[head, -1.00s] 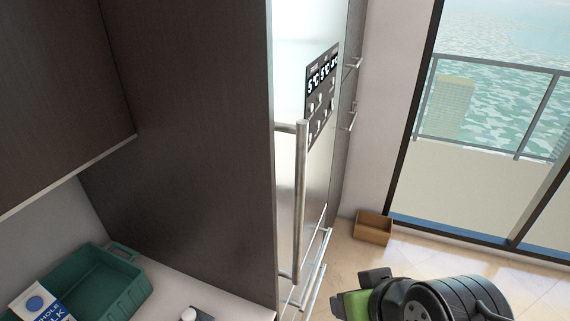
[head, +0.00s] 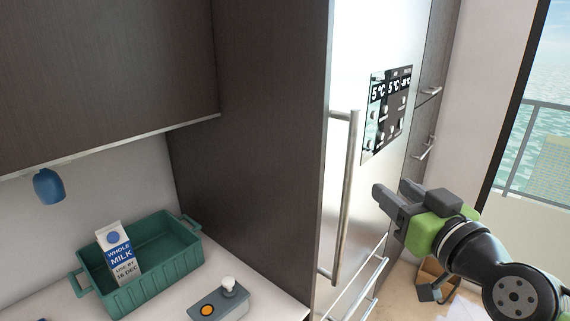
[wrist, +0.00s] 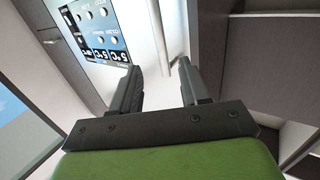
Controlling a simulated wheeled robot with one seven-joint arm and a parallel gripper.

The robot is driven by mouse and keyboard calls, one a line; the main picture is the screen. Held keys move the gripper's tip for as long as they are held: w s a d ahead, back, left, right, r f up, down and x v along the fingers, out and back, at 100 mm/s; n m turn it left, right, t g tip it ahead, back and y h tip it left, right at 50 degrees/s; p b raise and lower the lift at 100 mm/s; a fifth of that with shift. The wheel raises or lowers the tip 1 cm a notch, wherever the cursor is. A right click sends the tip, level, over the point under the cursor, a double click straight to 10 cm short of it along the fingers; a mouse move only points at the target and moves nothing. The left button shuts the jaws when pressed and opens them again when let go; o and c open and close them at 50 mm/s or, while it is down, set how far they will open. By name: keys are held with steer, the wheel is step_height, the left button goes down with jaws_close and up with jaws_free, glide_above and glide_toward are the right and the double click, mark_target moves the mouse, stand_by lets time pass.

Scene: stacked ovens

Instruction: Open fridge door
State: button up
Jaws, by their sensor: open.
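The fridge door (head: 345,75) is a pale steel panel that looks closed, with a dark temperature display (head: 386,112) on it. Its long vertical bar handle (head: 345,200) runs down the left edge of the door. My gripper (head: 390,198) is open and empty, to the right of the handle's lower half and apart from it in the head view. In the wrist view, the handle (wrist: 188,78) shows beyond the right-hand finger of my gripper (wrist: 160,88), and the display (wrist: 95,25) is at upper left.
Lower drawers with bar handles (head: 362,285) lie below the door. A dark side panel (head: 265,130) stands left of the fridge. A green crate (head: 165,262) with a milk carton (head: 119,252) and a grey device (head: 218,303) sit on the counter. A brown box (head: 432,272) is on the floor.

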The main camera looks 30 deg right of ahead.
mark_target(354, 155)
steer(key=p+x, duration=0.2)
steer(key=x, duration=0.3)
steer(key=p+x, duration=0.2)
steer(key=x, duration=0.3)
steer(key=p+x, duration=0.3)
steer(key=x, duration=0.2)
steer(key=shift+w+r, duration=0.3)
steer(key=shift+w, duration=0.1)
jaws_close()
